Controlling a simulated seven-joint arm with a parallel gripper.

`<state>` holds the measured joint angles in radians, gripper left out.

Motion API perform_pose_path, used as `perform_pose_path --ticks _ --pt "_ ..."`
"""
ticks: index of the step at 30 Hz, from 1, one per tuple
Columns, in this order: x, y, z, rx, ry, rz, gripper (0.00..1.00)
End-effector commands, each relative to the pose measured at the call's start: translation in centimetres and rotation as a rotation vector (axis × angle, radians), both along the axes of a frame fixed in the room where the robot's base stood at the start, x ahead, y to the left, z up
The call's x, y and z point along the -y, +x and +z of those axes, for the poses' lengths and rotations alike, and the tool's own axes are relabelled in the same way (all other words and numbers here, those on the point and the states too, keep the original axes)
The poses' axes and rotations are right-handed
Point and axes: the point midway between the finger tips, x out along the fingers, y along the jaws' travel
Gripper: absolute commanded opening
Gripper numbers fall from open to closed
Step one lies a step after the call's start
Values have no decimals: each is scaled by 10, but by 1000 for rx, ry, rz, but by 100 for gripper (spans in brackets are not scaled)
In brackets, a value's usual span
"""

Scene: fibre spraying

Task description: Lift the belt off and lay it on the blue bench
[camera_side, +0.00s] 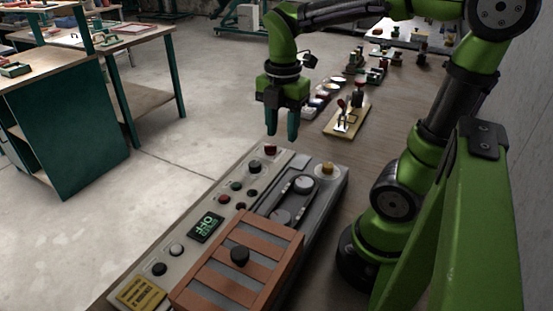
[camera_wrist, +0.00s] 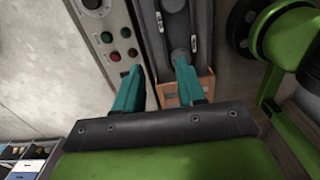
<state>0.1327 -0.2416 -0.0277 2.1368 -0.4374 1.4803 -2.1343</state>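My gripper (camera_side: 282,124) hangs fingers-down above the far end of the grey machine (camera_side: 176,229). Its two teal fingers are apart with nothing between them; they also show apart in the wrist view (camera_wrist: 158,92). A blue-green bench (camera_side: 72,145) with a wooden top stands across the floor at left.
A brown slatted cover (camera_side: 240,262) with a black knob closes the machine's near end. A green-lettered display (camera_side: 206,227) reads OFF, with buttons along the panel. A wooden toggle-clamp board (camera_side: 346,120) and several small parts lie beyond. Bare floor separates the machine and the bench.

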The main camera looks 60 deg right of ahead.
Motion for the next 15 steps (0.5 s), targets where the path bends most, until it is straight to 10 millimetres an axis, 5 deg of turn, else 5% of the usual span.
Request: perform_pose_path --ticks 15 --pt "-1 -2 -94 -6 3 22 39"
